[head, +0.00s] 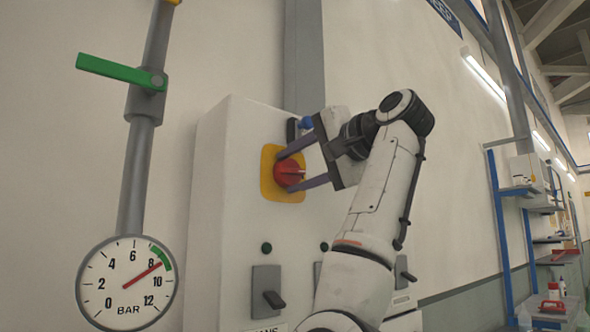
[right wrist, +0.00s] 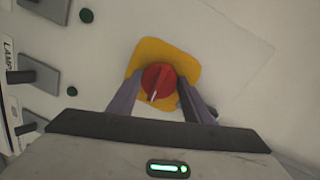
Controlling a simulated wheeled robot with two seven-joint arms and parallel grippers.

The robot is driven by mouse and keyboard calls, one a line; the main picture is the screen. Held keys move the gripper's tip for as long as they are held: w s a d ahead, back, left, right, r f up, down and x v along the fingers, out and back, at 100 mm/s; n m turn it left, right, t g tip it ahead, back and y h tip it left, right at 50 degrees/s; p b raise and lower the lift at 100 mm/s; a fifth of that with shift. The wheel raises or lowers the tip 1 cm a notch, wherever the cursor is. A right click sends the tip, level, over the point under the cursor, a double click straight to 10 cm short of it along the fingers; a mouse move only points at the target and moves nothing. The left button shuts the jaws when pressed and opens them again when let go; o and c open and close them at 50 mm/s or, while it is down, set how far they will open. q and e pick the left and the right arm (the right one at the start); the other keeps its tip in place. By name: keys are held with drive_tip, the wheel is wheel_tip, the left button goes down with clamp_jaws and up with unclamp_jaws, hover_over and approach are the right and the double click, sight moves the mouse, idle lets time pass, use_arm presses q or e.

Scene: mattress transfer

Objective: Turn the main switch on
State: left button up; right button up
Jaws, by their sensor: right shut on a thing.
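The main switch is a round red knob (head: 288,172) on a yellow plate (head: 267,188), mounted on the front of a white cabinet (head: 219,190). My right gripper (head: 303,166) reaches in from the right with one finger above the knob and one below it. In the right wrist view the red knob (right wrist: 158,82) sits between the two grey fingers (right wrist: 158,92), which are shut on it. A pale mark on the knob points toward the gripper palm there. The yellow plate (right wrist: 150,52) shows around the knob. My left gripper is in neither view.
Below the knob the cabinet carries lever switches (head: 267,290) with green buttons (head: 267,247) above them. Left of the cabinet stand a pipe with a green lever (head: 115,69) and a pressure gauge (head: 127,285) reading between 8 and 10. Blue shelving (head: 515,190) stands far right.

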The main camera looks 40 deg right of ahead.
drive_tip(key=shift+m, duration=0.6)
drive_tip(key=o, duration=0.8)
drive_tip(key=s+b, duration=0.1)
drive_tip(key=s, duration=0.2)
drive_tip(key=s+b, duration=0.1)
drive_tip(key=s, duration=0.3)
drive_tip(key=s+d+r+b, duration=0.1)
drive_tip(key=s, duration=0.2)
drive_tip(key=shift+s, duration=0.15)
